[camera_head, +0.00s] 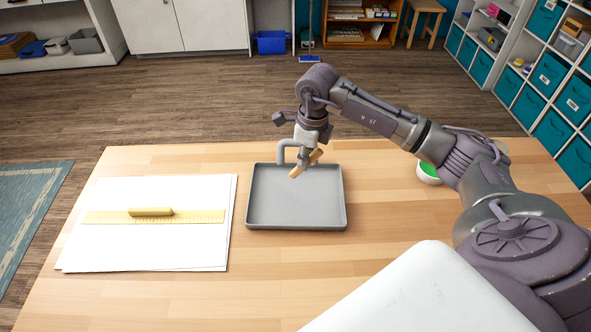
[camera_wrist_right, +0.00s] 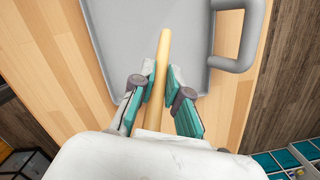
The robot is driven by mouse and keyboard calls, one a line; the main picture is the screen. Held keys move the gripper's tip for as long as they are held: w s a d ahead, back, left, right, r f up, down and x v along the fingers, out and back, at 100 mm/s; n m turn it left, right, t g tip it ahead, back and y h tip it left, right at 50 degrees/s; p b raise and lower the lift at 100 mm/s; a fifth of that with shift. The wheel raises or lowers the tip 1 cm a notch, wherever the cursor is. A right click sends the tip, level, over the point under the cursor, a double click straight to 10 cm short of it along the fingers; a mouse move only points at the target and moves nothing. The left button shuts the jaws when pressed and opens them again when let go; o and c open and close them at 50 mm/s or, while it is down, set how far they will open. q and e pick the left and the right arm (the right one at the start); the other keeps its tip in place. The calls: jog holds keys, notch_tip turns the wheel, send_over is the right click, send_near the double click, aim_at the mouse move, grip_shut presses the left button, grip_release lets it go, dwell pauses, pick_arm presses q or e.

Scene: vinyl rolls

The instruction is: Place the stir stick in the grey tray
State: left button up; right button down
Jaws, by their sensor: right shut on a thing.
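The stir stick (camera_head: 306,166) is a short, pale wooden stick held tilted over the back part of the grey tray (camera_head: 275,220). My right gripper (camera_head: 306,154) reaches down above the tray and is shut on the stick. In the right wrist view, the stir stick (camera_wrist_right: 163,50) runs between the teal-padded fingers of my right gripper (camera_wrist_right: 162,84), its free end over the floor of the grey tray (camera_wrist_right: 110,30). Whether the stick touches the tray is hard to tell. My left gripper is out of view.
White paper sheets (camera_head: 130,250) with a yellow ruler (camera_head: 205,216) lie left of the tray. A white tub with green contents (camera_head: 429,173) stands right, partly behind my arm. The tray's loop handle (camera_head: 289,143) rises at its back edge. The wooden table (camera_head: 290,275) is clear in front.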

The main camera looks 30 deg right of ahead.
jog(key=f, duration=0.1)
jog(key=a+f+p, duration=0.1)
jog(key=f, duration=0.1)
jog(key=a+f, duration=0.1)
jog(key=f, duration=0.1)
jog(key=shift+w+f, duration=0.15)
jog(key=shift+w, duration=0.25)
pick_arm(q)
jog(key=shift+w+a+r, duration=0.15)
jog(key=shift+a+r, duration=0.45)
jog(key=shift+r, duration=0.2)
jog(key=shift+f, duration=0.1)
pick_arm(e)
jog(key=shift+f, duration=0.25)
jog(key=c, duration=1.2)
grip_release()
jog(key=shift+r, duration=0.1)
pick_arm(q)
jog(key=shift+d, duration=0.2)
